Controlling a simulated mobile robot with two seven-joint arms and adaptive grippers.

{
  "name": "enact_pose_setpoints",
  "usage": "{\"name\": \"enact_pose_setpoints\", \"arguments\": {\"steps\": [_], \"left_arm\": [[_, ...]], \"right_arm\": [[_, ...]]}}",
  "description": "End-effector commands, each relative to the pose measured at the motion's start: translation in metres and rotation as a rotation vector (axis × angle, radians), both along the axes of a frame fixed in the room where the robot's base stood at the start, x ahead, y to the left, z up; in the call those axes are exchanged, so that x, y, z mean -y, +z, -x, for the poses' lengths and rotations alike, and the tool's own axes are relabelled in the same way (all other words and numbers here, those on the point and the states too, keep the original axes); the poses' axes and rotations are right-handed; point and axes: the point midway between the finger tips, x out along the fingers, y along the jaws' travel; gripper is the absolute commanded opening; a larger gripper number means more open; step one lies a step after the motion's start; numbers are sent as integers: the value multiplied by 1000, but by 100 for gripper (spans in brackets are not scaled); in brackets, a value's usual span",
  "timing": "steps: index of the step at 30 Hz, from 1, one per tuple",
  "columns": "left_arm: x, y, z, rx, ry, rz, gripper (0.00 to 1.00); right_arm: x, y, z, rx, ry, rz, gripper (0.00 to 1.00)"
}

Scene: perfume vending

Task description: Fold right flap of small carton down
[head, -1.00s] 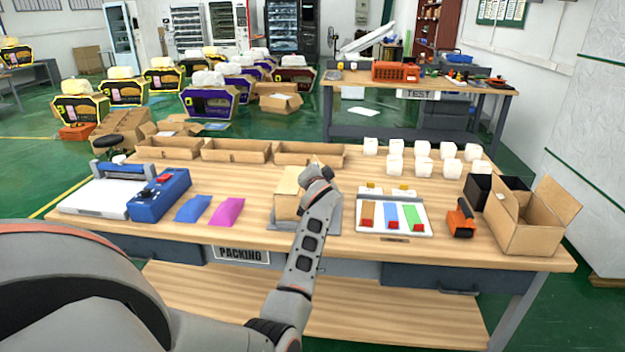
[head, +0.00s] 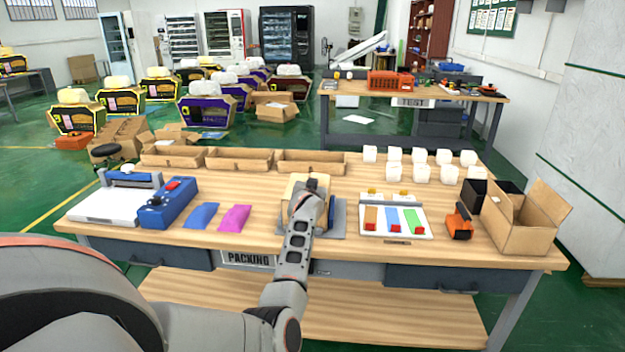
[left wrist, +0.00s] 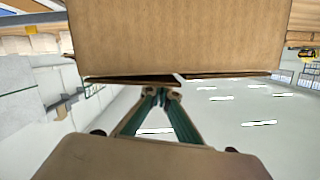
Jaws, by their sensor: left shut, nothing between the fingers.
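The small carton (head: 293,186) stands on the grey plate (head: 338,220) at the middle of the packing table. My left arm and wrist cover much of it in the head view. In the left wrist view the carton (left wrist: 180,38) fills the upper part, with thin flap edges along its lower border. My left gripper (left wrist: 160,92) is shut and empty, with its fingertips at this border near the slit between the flaps. I cannot tell whether they touch a flap. The fingertips are hidden in the head view. My right gripper is out of view.
A colour-stick tray (head: 394,222) and an orange-black tool (head: 460,222) lie to the right, near a larger open carton (head: 520,220). Blue (head: 201,214) and magenta (head: 235,217) packets lie to the left. Open cardboard trays (head: 240,160) and white blocks (head: 420,172) stand behind.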

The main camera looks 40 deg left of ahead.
Motion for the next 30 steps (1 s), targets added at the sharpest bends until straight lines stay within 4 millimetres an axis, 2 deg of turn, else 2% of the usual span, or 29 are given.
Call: {"name": "enact_pose_setpoints", "arguments": {"steps": [15,30], "left_arm": [[-2,-6,1,-1,0,-2,0],[-3,0,1,-1,0,-2,0]], "right_arm": [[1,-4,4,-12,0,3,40],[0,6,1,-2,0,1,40]]}}
